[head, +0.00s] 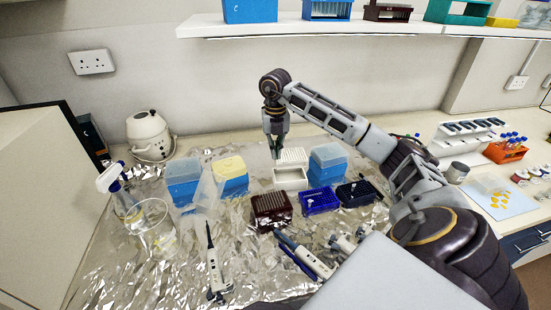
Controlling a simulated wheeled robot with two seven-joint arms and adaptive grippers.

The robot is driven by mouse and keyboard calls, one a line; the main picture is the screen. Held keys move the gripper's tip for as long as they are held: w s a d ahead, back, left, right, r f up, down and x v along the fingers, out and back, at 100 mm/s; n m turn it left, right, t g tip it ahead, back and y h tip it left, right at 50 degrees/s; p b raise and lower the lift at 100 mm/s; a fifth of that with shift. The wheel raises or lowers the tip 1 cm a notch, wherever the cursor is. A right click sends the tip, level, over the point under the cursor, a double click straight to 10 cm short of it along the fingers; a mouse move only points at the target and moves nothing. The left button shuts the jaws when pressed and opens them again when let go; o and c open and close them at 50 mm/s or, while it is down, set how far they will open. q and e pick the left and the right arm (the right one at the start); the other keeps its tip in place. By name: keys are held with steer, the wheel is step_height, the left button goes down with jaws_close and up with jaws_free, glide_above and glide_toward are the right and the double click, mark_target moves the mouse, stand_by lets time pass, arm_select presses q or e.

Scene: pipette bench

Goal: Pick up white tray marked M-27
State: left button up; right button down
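A white tray (291,178) stands on the foil-covered bench near the middle, with a white perforated part at its back. Its marking is too small to read. My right gripper (277,151) points down at the back left of the tray, its fingertips in front of or beside the perforated part. I cannot tell whether the fingers touch the tray or how far apart they are. My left gripper is not in view.
A brown rack (271,211) and a blue rack (319,201) stand in front. A glass beaker (153,235) and pipettes (214,265) are nearer. A shelf (330,27) hangs above.

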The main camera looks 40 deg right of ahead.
steer(key=shift+r, duration=1.05)
steer(key=shift+r, duration=0.1)
